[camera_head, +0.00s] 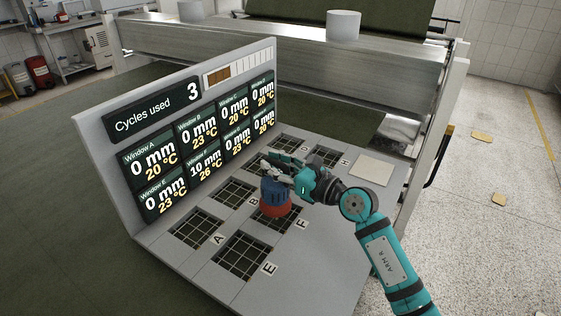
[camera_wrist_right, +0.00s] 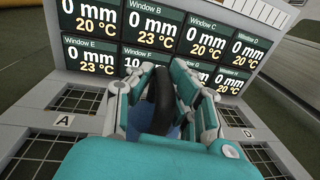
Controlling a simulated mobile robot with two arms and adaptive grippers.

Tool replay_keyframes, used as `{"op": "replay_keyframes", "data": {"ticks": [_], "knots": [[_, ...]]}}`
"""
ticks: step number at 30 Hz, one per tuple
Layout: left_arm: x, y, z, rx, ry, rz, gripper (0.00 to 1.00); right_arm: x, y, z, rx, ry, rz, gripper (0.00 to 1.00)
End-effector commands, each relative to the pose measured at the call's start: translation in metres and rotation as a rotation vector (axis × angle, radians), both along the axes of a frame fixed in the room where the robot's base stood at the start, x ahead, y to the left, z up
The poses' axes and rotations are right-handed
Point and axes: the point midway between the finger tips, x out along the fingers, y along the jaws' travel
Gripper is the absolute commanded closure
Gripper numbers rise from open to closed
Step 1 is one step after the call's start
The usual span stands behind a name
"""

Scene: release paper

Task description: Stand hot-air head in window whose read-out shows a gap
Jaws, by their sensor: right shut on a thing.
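The hot-air head (camera_head: 276,197), with a blue body and a red-orange base, is upright over the gridded window F (camera_head: 268,221) and hides part of it. I cannot tell if its base touches the grid. My right gripper (camera_head: 284,170) is shut on it from above; in the right wrist view the fingers (camera_wrist_right: 160,92) close around its black handle (camera_wrist_right: 158,88). On the upright panel (camera_head: 110,190), the window F read-out (camera_head: 206,166) shows 10 mm and 26 °C. The other read-outs I can make out show 0 mm. My left gripper is not in view.
Window A (camera_head: 196,232), window B (camera_head: 232,194) and window E (camera_head: 242,255) lie empty around the head. A pale square pad (camera_head: 373,168) is at the right edge of the deck. The counter (camera_head: 155,108) reads 3 cycles used. A metal machine frame (camera_head: 300,55) stands behind.

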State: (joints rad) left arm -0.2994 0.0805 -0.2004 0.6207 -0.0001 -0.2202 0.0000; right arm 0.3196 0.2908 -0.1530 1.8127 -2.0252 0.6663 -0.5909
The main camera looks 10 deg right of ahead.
Motion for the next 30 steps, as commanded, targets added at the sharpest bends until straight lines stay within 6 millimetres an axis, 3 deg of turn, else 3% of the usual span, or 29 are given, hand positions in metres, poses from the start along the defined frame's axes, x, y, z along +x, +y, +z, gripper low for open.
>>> {"op": "replay_keyframes", "data": {"ticks": [6,18,19,24,30], "knots": [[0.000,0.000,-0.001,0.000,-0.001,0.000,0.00,0.000,-0.001,-0.019,0.005,-0.006,-0.002,1.00],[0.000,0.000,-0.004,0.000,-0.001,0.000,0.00,0.000,-0.001,-0.024,0.004,-0.007,-0.002,1.00],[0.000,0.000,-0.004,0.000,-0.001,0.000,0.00,0.000,-0.001,-0.027,0.000,0.001,-0.001,0.81],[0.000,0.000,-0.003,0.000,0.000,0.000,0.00,0.000,-0.001,-0.027,0.001,0.002,-0.001,0.60],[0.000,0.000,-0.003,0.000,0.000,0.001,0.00,-0.001,-0.001,-0.027,0.001,0.002,-0.001,0.60]]}}
